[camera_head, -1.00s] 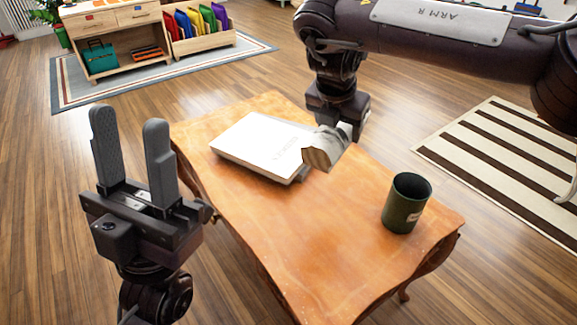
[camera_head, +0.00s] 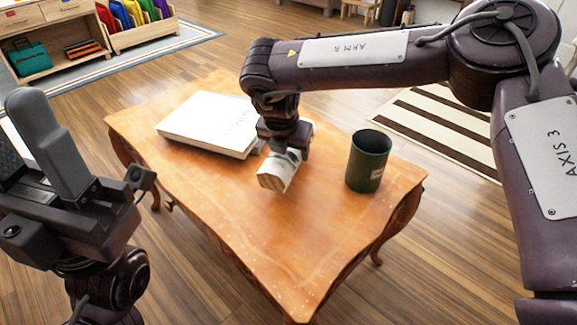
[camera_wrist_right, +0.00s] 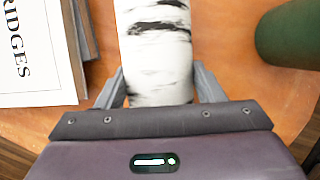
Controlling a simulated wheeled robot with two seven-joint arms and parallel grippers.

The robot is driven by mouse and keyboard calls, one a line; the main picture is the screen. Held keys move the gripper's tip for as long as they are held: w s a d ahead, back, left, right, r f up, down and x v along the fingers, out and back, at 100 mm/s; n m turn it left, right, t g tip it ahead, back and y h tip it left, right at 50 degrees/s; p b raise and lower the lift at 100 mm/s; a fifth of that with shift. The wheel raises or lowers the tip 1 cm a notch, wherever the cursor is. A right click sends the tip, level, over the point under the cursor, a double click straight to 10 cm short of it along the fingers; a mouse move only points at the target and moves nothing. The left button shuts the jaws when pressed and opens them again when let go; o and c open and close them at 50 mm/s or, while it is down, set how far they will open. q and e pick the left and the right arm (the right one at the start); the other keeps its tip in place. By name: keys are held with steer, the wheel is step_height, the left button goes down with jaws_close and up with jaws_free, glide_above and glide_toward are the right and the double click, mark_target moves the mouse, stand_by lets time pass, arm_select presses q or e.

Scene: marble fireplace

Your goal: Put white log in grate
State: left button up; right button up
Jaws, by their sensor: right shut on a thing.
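The white log (camera_head: 279,171), with dark birch-like streaks, is held in my right gripper (camera_head: 286,153) over the wooden table (camera_head: 240,225). In the right wrist view, the log (camera_wrist_right: 155,45) runs up between the two fingers, which press on its sides. I cannot tell in the head view whether the log clears the tabletop. My left gripper (camera_head: 28,135) is at the left edge, its fingers apart and empty. The grate is not in view.
A white book (camera_head: 210,122) lies left of the log on the table. A dark green cup (camera_head: 368,160) stands to its right. A shelf unit (camera_head: 50,40) is at the back left, a striped rug (camera_head: 440,125) at the right.

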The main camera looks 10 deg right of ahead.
step_height(320, 180, down, 4)
steer(key=shift+f+b, duration=0.1)
steer(key=shift+b, duration=0.7)
steer(key=o, duration=1.4)
